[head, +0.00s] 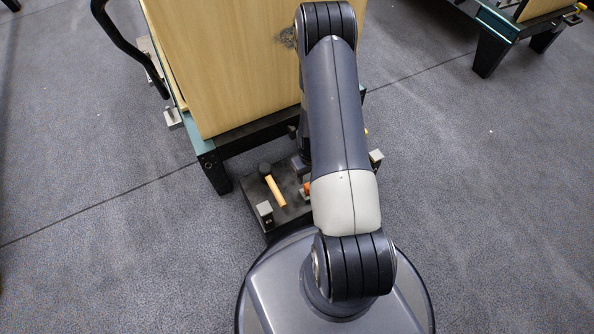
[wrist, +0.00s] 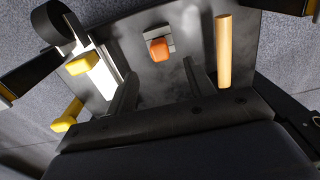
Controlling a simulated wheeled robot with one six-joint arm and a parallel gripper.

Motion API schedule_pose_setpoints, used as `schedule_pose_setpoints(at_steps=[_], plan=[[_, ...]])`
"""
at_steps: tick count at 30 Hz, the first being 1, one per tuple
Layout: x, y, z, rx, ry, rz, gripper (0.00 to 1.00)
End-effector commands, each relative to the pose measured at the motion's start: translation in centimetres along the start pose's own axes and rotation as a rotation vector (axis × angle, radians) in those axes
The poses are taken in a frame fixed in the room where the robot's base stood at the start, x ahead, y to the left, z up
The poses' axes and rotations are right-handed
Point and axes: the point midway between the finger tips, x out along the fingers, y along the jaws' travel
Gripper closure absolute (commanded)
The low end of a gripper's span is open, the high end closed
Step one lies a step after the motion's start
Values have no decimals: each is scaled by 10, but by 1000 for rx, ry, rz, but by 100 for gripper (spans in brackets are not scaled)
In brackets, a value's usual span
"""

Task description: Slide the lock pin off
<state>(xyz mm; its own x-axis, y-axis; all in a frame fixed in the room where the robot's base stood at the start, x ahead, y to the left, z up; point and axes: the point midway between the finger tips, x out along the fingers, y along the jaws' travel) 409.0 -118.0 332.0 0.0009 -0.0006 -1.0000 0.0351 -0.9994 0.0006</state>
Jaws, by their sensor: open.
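An orange knob (wrist: 159,48) sits on a small grey bracket on a dark plate (wrist: 190,25) in the wrist view. It may be the lock pin, but I cannot tell for sure. My gripper (wrist: 160,82) is open, its two dark fingers spread below the knob in the picture, with nothing seen between them. I see no contact with the knob. In the head view a bit of orange (head: 307,187) shows beside my arm on the low dark platform (head: 290,209). My arm hides the gripper there.
A wooden peg (wrist: 223,50) stands right of the orange knob; it also shows in the head view (head: 275,190). Yellow-ended parts (wrist: 82,63) are at the left. A large wooden board (head: 225,65) on a frame rises behind the platform. Open floor (head: 480,200) lies right.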

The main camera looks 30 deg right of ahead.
Motion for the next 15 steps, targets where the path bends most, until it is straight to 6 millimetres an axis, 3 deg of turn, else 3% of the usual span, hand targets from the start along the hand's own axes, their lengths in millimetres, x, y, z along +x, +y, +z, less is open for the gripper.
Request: schedule_pose_setpoints(at_steps=[9, 15], plan=[[60, -1, 1, 1, -2, -1, 49], [87, -1, 0, 1, -1, -1, 49]])
